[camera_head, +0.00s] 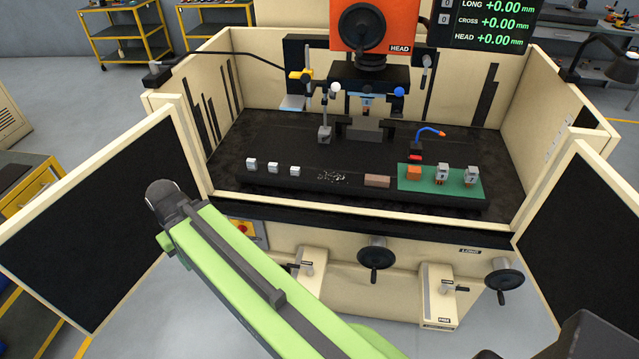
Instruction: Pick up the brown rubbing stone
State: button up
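The brown rubbing stone (377,181) is a small flat block. It lies on the long black front ledge of the machine's work area, just left of the green mat (455,190). Nothing covers it. My green arm reaches from the bottom of the view up to the left, with a dark joint at its upper end, outside the machine and well apart from the stone. I see no gripper fingers in this view.
Open doors (95,225) flank the front; handwheels (376,257) protrude below.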

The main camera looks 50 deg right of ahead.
aim_at(377, 181)
jog(key=u, duration=1.55)
jog(key=k, duration=1)
jog(key=z, duration=1.3)
jog(key=i, duration=1.05)
jog(key=u, duration=0.15)
